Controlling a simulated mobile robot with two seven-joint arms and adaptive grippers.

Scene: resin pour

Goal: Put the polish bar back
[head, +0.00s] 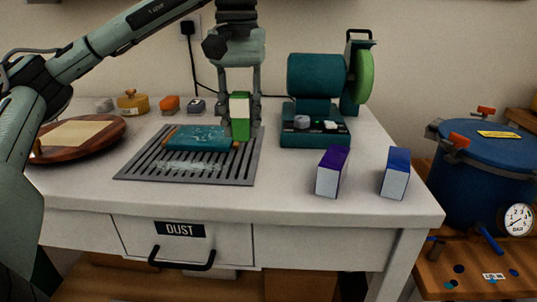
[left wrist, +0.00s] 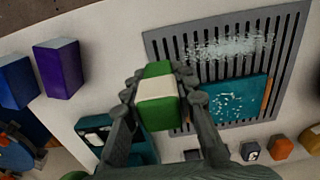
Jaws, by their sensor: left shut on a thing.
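A green bar with a white band (head: 240,130) is upright between the fingers of my left gripper (head: 240,112), which is shut on it. The bar also shows in the left wrist view (left wrist: 157,92), gripped from both sides. In the head view it is over the back right end of the slotted grate, beside the teal block; I cannot tell its height. A purple bar (head: 332,171) and a blue bar (head: 396,173), each with a pale face, stand apart at the table's front right. They also show in the left wrist view. My right gripper is not visible.
The slotted grey grate (head: 134,172) holds a teal block (head: 198,138) and pale dust. A teal machine with a green wheel (head: 364,76) stands behind the purple bar. A round wooden board (head: 113,129) is at left. A blue pot (head: 481,165) stands right of the table.

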